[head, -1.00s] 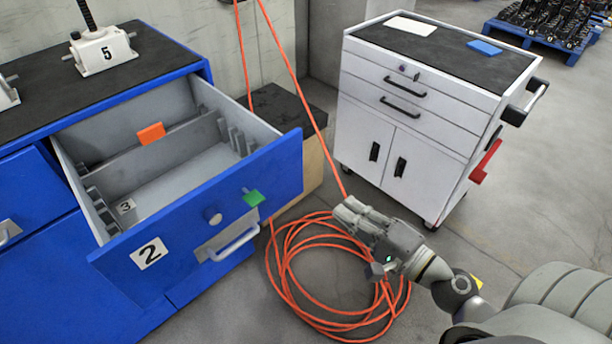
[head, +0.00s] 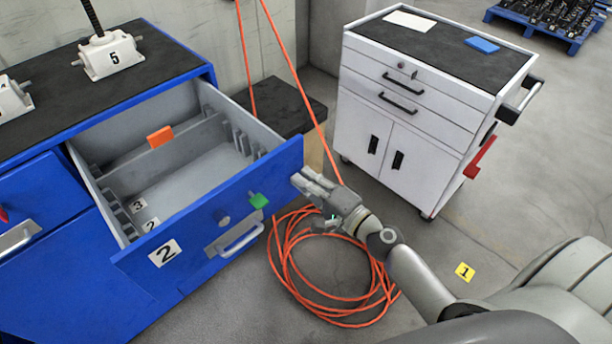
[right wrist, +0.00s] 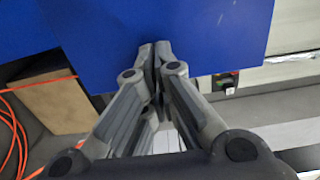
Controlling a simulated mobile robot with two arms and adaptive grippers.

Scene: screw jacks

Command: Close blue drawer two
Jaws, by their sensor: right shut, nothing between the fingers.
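Blue drawer two (head: 190,238) stands pulled well out of the blue cabinet (head: 55,265). Its front carries a "2" label, a round knob, a grey handle (head: 240,238) and a green tag. Inside are grey dividers, an orange tag and number labels. My right gripper (head: 298,180) is shut and empty, with its fingertips close to the right end of the drawer front. In the right wrist view the closed fingertips (right wrist: 154,50) overlap a blue panel (right wrist: 200,25); I cannot tell whether they touch it. My left gripper is not in view.
A coiled orange hose (head: 325,275) lies on the floor below my right arm. A white tool cabinet (head: 405,120) stands behind to the right. A black-topped block (head: 283,105) is behind the drawer. A screw jack (head: 107,55) marked 5 stands on the blue cabinet.

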